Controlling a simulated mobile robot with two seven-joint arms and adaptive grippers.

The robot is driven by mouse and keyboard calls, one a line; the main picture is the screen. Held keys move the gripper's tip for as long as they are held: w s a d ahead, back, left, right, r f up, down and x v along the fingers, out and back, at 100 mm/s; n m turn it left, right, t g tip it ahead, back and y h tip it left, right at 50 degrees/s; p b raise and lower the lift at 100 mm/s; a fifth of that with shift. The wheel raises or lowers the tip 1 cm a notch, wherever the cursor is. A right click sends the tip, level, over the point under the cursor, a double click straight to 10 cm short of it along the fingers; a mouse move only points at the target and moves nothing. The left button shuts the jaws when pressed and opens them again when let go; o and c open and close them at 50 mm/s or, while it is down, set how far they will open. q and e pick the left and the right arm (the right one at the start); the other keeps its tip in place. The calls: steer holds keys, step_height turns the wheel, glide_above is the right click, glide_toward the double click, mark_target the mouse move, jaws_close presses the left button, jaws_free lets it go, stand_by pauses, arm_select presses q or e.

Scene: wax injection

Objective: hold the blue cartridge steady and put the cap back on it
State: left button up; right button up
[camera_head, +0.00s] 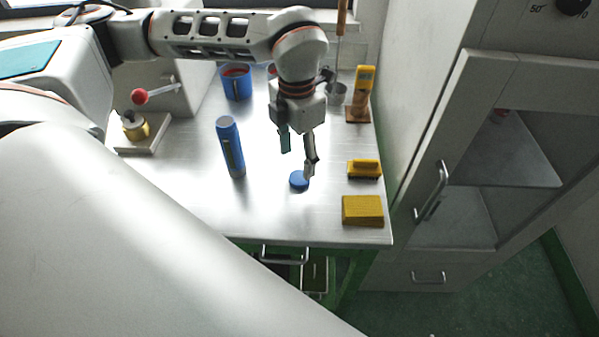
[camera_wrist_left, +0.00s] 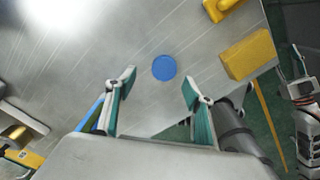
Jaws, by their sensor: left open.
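The blue cartridge (camera_head: 230,150) stands upright on the metal table in the head view. In the left wrist view a strip of blue, likely the cartridge (camera_wrist_left: 92,115), shows behind a finger. The round blue cap (camera_head: 299,181) lies flat on the table, right of the cartridge and nearer the front edge. My left gripper (camera_head: 298,160) is open and empty above the cap. In the left wrist view the cap (camera_wrist_left: 164,68) shows between and beyond the fingertips. What seems to be my right gripper (camera_wrist_left: 302,88) is at that view's right edge; its jaws are unclear.
A yellow block (camera_head: 362,211) and a yellow brush-like tool (camera_head: 364,170) lie right of the cap. A blue mug (camera_head: 237,84) stands behind the cartridge. A device with a red-knobbed lever (camera_head: 140,96) is at left. A cabinet (camera_head: 440,190) borders the right.

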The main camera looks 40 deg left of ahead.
mark_target(300, 177)
arm_select(q)
steer(key=f, duration=0.4)
steer(key=shift+d+f, duration=0.1)
steer(key=shift+d, duration=0.3)
steer(key=shift+f, duration=0.5)
steer(key=shift+c, duration=0.4)
steer(key=c, duration=0.8)
